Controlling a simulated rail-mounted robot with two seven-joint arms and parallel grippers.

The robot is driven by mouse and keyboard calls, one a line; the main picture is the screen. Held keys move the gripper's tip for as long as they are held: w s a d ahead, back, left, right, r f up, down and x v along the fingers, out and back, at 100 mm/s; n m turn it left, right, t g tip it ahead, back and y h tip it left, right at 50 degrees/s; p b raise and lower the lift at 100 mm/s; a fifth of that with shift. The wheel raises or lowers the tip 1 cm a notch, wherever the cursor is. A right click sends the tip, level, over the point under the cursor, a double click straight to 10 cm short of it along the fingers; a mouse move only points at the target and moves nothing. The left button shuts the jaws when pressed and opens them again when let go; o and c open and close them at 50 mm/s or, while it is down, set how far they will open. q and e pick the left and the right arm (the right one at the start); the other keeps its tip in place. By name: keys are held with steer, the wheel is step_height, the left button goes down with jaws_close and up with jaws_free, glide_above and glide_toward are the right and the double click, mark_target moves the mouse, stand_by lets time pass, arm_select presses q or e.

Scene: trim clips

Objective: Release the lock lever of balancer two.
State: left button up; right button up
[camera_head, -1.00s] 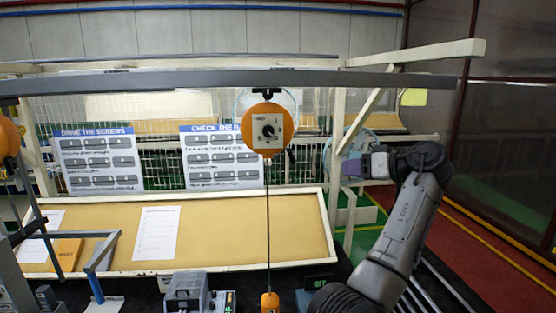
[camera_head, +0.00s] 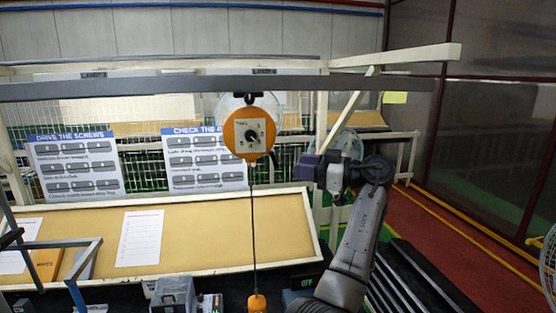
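An orange round balancer (camera_head: 249,134) hangs from the dark overhead rail, with a pale plate on its face whose small lettering seems to read "TWO". A dark lever-like part (camera_head: 273,158) sticks out at its lower right; its exact position is hard to tell. A cable runs down from the balancer to an orange end piece (camera_head: 257,304).
The dark rail (camera_head: 150,88) crosses above. A tilted tan board (camera_head: 200,234) with papers lies behind, and two instruction signs (camera_head: 76,165) hang on the mesh. A grey box device (camera_head: 173,295) stands at the bottom. A pale post stands behind my arm.

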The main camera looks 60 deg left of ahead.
mark_target(275, 161)
arm_select(q)
steer(key=shift+p+x, duration=1)
steer(key=shift+x, duration=2.5)
jaws_close()
